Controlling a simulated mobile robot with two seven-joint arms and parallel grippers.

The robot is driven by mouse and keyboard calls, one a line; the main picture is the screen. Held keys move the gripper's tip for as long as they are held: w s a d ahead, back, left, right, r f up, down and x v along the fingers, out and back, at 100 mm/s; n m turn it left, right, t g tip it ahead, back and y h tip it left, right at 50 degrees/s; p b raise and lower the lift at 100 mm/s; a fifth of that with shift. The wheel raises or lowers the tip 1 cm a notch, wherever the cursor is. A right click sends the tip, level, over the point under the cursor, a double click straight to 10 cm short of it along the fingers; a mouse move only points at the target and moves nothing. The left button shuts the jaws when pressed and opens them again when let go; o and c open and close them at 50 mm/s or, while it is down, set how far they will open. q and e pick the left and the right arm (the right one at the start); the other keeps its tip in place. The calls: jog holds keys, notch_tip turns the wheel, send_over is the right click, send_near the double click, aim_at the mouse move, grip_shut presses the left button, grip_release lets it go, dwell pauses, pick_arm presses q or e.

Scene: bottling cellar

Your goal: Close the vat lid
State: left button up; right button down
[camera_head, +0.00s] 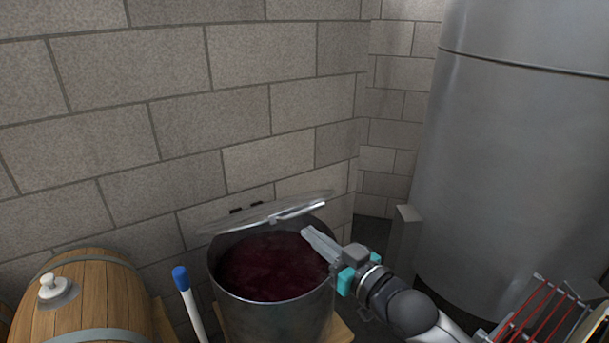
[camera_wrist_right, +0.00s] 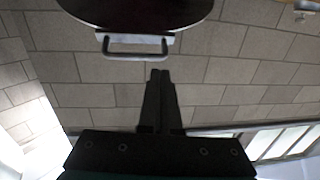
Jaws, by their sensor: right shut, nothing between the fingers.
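The vat (camera_head: 275,312) is a round metal pot holding dark red liquid (camera_head: 272,262). Its lid (camera_head: 265,212) is open, tilted up on the hinge at the wall side, and shows nearly edge-on. A bar handle (camera_head: 298,211) is on the lid. My right gripper (camera_head: 306,234) is shut and empty, over the right part of the vat's mouth, just below the handle in the picture. In the right wrist view the shut fingers (camera_wrist_right: 159,75) point toward the handle (camera_wrist_right: 138,54) under the dark lid (camera_wrist_right: 135,10), with a small gap between. My left gripper is not in view.
A wooden barrel (camera_head: 95,300) with a bung lies at the left. A blue-capped white rod (camera_head: 190,300) stands between barrel and vat. A large steel tank (camera_head: 520,150) and a rack with red rods (camera_head: 545,310) are on the right. The block wall (camera_head: 180,110) is close behind the vat.

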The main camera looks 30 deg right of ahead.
notch_tip(320, 180, up, 9)
jog(key=w+d+m+g+h+p, duration=0.15)
jog(key=g+p, duration=0.25)
jog(key=p, duration=0.9)
send_over(304, 204)
jog(key=s+a, duration=0.2)
jog(key=a, duration=0.1)
notch_tip(304, 204, down, 4)
jog(key=shift+s+d+f+n+h+p, duration=0.2)
jog(key=shift+s+f+p, duration=0.1)
jog(key=shift+s+f, duration=0.25)
jog(key=shift+s+d+f+n+h+p, duration=0.15)
jog(key=shift+s+f+p, duration=0.1)
jog(key=shift+s+f, duration=0.3)
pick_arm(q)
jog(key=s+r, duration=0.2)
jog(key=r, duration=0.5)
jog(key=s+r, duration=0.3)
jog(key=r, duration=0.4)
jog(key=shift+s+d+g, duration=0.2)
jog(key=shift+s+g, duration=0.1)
pick_arm(e)
jog(key=shift+s+f, duration=0.35)
jog(key=shift+f, duration=0.05)
